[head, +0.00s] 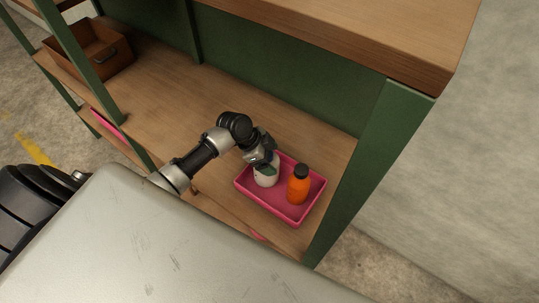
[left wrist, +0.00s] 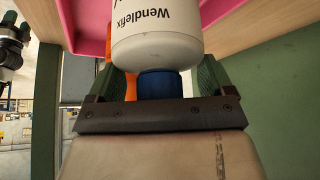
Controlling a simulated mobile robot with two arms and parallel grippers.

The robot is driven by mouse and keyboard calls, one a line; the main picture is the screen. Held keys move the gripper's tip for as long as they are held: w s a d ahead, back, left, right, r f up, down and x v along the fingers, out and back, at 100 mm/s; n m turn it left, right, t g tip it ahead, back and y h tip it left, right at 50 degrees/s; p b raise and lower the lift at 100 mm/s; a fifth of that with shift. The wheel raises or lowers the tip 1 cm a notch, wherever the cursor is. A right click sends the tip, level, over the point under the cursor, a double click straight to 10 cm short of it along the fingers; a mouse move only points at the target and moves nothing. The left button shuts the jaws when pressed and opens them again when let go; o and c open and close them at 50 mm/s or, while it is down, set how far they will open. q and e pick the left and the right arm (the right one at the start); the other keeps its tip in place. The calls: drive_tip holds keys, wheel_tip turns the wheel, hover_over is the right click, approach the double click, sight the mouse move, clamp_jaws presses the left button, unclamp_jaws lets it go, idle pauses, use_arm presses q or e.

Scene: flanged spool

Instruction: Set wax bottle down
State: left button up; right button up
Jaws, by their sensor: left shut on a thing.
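The wax bottle is a white bottle (head: 266,179) with a blue cap, in the left part of a pink tray (head: 258,205) in the head view. My left gripper (head: 267,161) is above it, shut on its cap end. In the left wrist view the white body (left wrist: 157,38) reads "Wendlefix" upside down, and the blue cap (left wrist: 160,84) sits between the fingers of the left gripper (left wrist: 165,88). The bottle looks upright. I cannot tell whether its base touches the tray floor. My right gripper is not in view.
An orange bottle (head: 298,190) with a dark cap stands in the tray, close to the right of the white one. The tray lies on a wooden shelf (head: 180,85) near a green post (head: 366,160). A brown bin (head: 100,62) stands at far left. The shelf between is clear.

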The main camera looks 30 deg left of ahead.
use_arm(q)
drive_tip(key=o, duration=1.4)
drive_tip(key=shift+f, duration=0.1)
drive_tip(key=shift+a+r, duration=0.15)
drive_tip(key=shift+r, duration=0.15)
drive_tip(key=b+v, duration=0.1)
drive_tip(key=v, duration=1)
drive_tip(key=shift+s+a+r+b, duration=0.1)
drive_tip(key=shift+s+r+b, duration=0.1)
drive_tip(key=shift+r+b, duration=0.15)
